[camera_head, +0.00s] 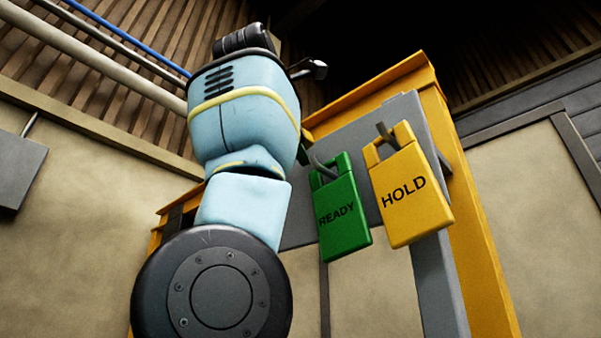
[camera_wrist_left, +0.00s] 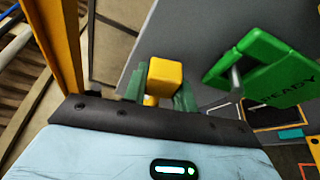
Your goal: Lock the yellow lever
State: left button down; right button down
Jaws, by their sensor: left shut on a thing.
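The yellow lever (camera_wrist_left: 166,73) shows in the left wrist view as a block-shaped yellow end between the green fingers of my left gripper (camera_wrist_left: 160,88). The gripper is shut on it, in front of the grey panel (camera_wrist_left: 205,35). A smaller yellow part shows just below the block. The rest of the lever is hidden by the gripper body. In the head view my left arm covers the lever and nearly all of the fingers. My right gripper is in neither view.
A green READY tag (camera_head: 343,212) hangs close right of my left gripper, and also shows in the left wrist view (camera_wrist_left: 262,68). A yellow HOLD tag (camera_head: 411,192) hangs further right. A yellow frame (camera_head: 462,200) borders the panel; pipes (camera_head: 95,55) run along the upper left.

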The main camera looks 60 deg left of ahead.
pick_arm(q)
jog(key=c, duration=1.1)
grip_release()
jog(key=shift+v, duration=3.95)
